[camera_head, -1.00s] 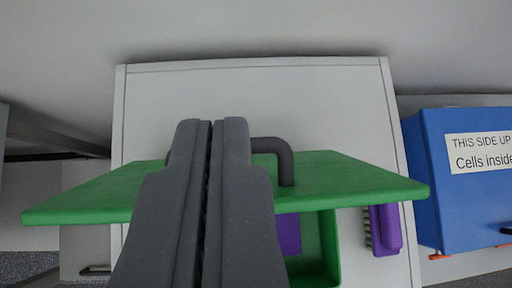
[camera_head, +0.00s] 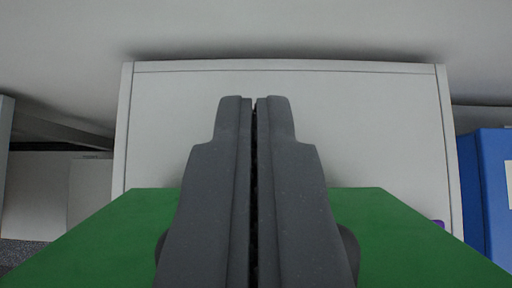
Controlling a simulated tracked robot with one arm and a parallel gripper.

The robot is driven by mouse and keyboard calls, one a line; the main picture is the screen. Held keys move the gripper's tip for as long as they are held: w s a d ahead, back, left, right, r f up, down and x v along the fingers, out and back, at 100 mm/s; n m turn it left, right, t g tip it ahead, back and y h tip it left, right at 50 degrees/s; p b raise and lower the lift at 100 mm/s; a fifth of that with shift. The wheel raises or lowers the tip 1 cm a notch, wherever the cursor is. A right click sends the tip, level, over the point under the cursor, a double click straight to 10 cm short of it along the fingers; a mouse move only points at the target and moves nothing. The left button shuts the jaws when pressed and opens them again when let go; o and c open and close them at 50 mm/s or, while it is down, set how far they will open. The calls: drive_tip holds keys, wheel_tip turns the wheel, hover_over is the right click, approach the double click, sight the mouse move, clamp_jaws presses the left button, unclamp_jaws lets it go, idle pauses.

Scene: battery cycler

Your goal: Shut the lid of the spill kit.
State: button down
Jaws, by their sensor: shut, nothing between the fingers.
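The green lid (camera_head: 400,235) of the spill kit spreads across the bottom of the view, its far edge level and its near part cut off by the frame. My gripper (camera_head: 254,105) is shut and empty, pointing away over the middle of the lid and covering much of it. The box under the lid is hidden, so I cannot tell how far the lid is open. Contact between fingers and lid cannot be told.
A light grey cabinet top (camera_head: 380,120) lies beyond the lid and is mostly clear. A blue box (camera_head: 485,185) stands at the right edge. A small bit of a purple thing (camera_head: 438,224) shows beside the lid at right.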

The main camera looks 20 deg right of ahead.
drive_tip(key=shift+s+a+f+p, duration=0.2)
drive_tip(key=shift+s+f, duration=0.2)
drive_tip(key=shift+s, duration=0.3)
drive_tip(key=shift+s+a+f+p, duration=0.2)
drive_tip(key=shift+s+f, duration=0.2)
drive_tip(key=shift+s, duration=0.25)
